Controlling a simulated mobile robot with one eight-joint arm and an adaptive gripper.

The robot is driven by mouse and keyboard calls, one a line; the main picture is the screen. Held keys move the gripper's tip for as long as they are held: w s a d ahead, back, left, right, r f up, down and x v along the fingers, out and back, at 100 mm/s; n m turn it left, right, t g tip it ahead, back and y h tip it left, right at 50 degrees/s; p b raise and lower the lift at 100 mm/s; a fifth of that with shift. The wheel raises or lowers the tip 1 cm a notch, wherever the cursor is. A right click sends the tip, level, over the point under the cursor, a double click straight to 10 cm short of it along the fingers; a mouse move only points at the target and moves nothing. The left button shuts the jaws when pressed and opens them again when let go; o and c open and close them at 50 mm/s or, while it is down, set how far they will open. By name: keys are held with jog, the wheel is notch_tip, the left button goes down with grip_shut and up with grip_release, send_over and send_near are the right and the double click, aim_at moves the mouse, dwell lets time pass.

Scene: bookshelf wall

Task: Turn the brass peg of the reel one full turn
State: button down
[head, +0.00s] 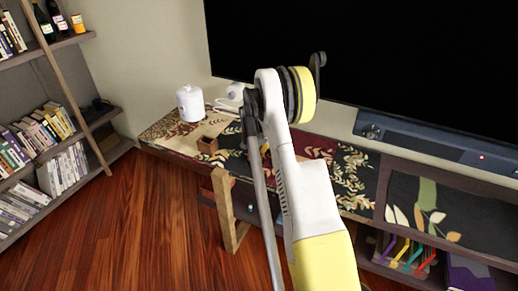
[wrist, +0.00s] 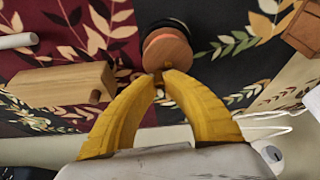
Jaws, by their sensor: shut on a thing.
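The reel (wrist: 166,48) shows in the wrist view at the upper middle, with a wooden round face and a black rim behind it. The brass peg (wrist: 159,89) is small and shows only in part between my yellow fingertips, at the reel's near edge. My gripper (wrist: 163,79) is shut on the peg, one finger on each side. In the head view my arm covers the reel and most of the gripper; only a bit of yellow shows beside the arm.
A wooden block (wrist: 60,84) with a dark round end lies left of my gripper. A small wooden box (head: 207,145) and a white lidded jar (head: 190,104) stand on the patterned cabinet top. A black screen (head: 400,55) and a soundbar (head: 430,140) are behind. White cables (wrist: 262,128) run at right.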

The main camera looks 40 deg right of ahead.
jog(key=m, duration=0.2)
jog(key=m+g, duration=0.2)
jog(key=m, duration=0.1)
jog(key=shift+s+a+m+h, duration=0.3)
jog(key=shift+s, duration=0.1)
jog(key=shift+s+a+m+g, duration=0.2)
jog(key=shift+m+g, duration=0.35)
jog(key=shift+m, duration=0.75)
jog(key=shift+s+a+m+g, duration=0.15)
jog(key=shift+m+g, duration=0.4)
jog(key=shift+m, duration=0.75)
jog(key=c, duration=1.4)
grip_release()
jog(key=shift+c, duration=0.2)
jog(key=v, duration=1.2)
jog(key=shift+d, duration=0.25)
jog(key=shift+w, duration=0.1)
